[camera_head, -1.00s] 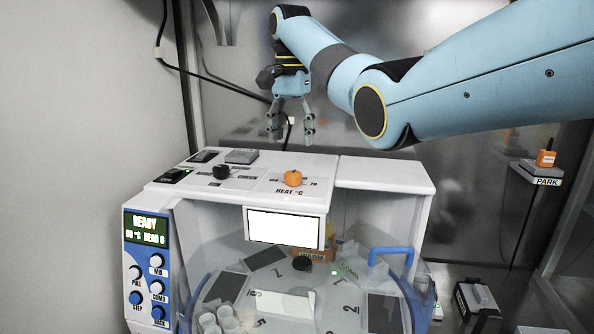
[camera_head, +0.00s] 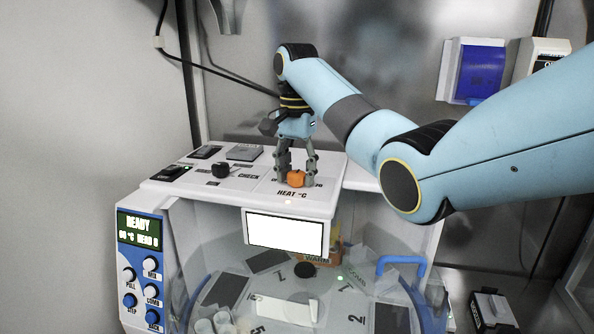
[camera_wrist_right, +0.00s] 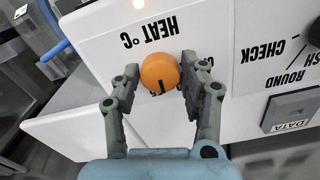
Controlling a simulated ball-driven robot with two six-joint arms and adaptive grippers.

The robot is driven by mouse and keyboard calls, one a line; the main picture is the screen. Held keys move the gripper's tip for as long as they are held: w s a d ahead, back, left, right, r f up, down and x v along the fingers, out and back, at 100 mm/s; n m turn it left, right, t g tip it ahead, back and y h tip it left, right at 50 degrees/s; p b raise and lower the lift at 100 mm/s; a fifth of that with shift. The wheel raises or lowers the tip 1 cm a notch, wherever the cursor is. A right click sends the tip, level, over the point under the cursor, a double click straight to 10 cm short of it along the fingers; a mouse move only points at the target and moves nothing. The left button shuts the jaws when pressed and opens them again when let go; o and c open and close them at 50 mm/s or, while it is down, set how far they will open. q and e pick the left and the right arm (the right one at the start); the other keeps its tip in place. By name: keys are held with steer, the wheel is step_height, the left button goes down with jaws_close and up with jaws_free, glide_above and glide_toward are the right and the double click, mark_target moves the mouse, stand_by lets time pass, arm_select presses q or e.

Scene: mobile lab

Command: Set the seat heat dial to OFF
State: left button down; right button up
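The heat dial is an orange round knob (camera_head: 296,179) on top of the white machine, by the label HEAT °C. It also shows in the right wrist view (camera_wrist_right: 160,72), where the label is upside down and a short dark mark is on the knob. My right gripper (camera_head: 297,182) points down at the dial, its fingers on either side of it. In the wrist view the right gripper (camera_wrist_right: 155,75) is open; the left-hand finger is apart from the knob, the other very close to it. The fingers hide part of the scale marks. My left gripper is not in view.
A black knob (camera_head: 221,170) by the label CHECK and a grey DATA button (camera_head: 244,152) are left of the dial. A display panel with buttons (camera_head: 140,265) is at the machine's left. A clear-covered carousel with a blue handle (camera_head: 401,262) is below.

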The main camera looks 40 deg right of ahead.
steer(key=c, duration=0.7)
steer(key=n, duration=0.7)
steer(key=shift+n, duration=0.3)
steer(key=n, duration=0.4)
steer(key=shift+n, duration=1.9)
